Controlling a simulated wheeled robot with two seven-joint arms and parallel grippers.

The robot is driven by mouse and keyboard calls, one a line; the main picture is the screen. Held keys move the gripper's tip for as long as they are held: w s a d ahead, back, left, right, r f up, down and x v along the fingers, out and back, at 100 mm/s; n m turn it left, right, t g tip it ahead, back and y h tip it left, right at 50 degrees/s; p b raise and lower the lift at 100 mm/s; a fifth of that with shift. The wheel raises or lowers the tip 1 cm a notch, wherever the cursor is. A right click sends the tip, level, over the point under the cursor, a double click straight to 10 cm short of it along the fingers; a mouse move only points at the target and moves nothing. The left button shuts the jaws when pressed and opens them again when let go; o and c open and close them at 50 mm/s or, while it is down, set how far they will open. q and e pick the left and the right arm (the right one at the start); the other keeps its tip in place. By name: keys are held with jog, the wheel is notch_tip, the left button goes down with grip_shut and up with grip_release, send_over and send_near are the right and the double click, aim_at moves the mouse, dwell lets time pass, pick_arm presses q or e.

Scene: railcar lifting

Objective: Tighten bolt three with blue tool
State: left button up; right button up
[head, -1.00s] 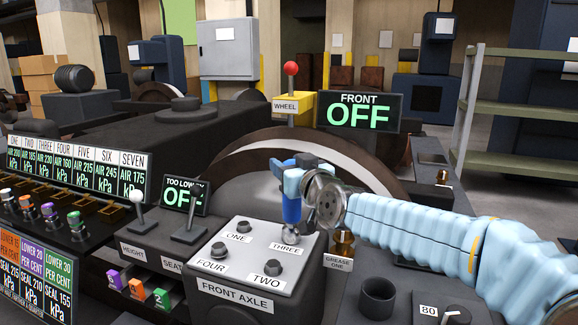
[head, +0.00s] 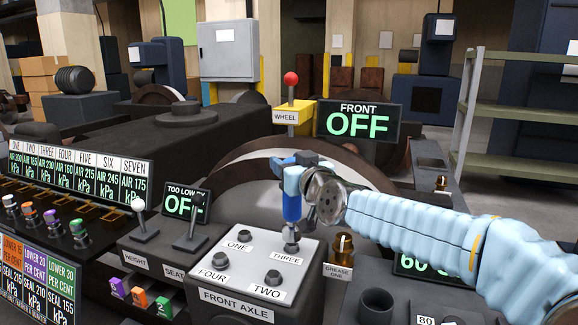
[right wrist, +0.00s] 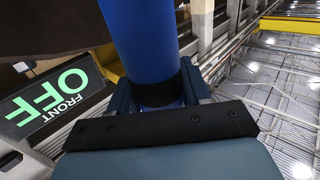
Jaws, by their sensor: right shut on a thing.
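I cannot tell whether the tool's end touches the bolt. In the right wrist view, the blue tool (right wrist: 140,45) with a dark band sits between the fingers of my right gripper (right wrist: 158,92), which are shut on it. Bolts one (head: 244,237), two (head: 273,278) and four (head: 221,260) are uncovered. My left gripper is not in view.
A grease fitting (head: 343,246) and a dark cup (head: 376,306) stand right of the block. Levers (head: 190,232) stand to its left. The wheel lever (head: 291,90) and a FRONT OFF display (head: 359,120) are behind. The display also shows in the right wrist view (right wrist: 55,100).

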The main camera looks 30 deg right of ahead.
jog(key=shift+r+p, duration=1.4)
jog(key=shift+r, duration=0.65)
